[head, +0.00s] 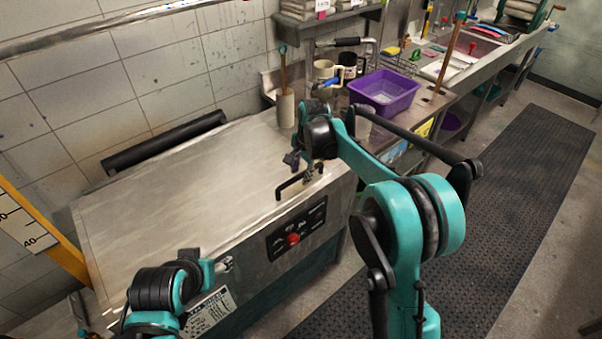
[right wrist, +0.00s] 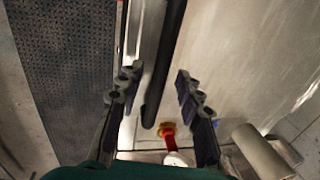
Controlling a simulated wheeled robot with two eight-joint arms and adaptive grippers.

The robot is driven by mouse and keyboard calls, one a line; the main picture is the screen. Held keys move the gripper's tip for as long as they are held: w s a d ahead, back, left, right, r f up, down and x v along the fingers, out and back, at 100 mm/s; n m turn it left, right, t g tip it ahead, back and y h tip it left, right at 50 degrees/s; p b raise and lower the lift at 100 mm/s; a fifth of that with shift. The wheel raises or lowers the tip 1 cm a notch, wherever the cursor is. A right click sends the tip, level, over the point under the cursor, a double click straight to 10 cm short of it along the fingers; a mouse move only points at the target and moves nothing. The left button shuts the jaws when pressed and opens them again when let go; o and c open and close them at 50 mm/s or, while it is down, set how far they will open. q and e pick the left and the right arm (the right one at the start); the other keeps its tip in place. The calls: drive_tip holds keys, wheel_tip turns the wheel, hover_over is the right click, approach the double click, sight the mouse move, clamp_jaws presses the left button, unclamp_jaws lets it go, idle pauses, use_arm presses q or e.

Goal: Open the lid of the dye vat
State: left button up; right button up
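The dye vat (head: 215,220) is a large steel box against the tiled wall. Its broad flat steel lid (head: 190,180) lies closed on top. A black bar handle (head: 293,184) sits at the lid's front edge, above the control panel. My right gripper (head: 297,163) is at this handle, coming in from the right. In the right wrist view, my right gripper's fingers (right wrist: 155,85) are apart, with the dark handle bar (right wrist: 164,65) running between them; a gap shows on both sides.
A control panel with a red button (head: 293,239) is on the vat's front. A pot (head: 286,108) with a wooden-handled tool stands at the lid's far right corner. A purple basin (head: 384,92) sits on the bench beyond. A dark mat (head: 490,200) covers the floor at right.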

drive_tip(key=shift+c, duration=0.4)
clamp_jaws()
drive_tip(key=w+a+r+p, duration=0.2)
drive_tip(key=w+r+p, duration=0.1)
drive_tip(key=r+p, duration=0.5)
drive_tip(key=w+a+r+p, duration=0.3)
drive_tip(key=r+p, duration=0.5)
drive_tip(key=w+a+r+g+p, duration=0.1)
drive_tip(key=w+a+r+p, duration=0.1)
drive_tip(key=r+p, duration=0.6)
drive_tip(key=shift+w+a+r+h, duration=0.15)
drive_tip(key=shift+w+r+h, duration=0.2)
drive_tip(key=shift+w, duration=0.4)
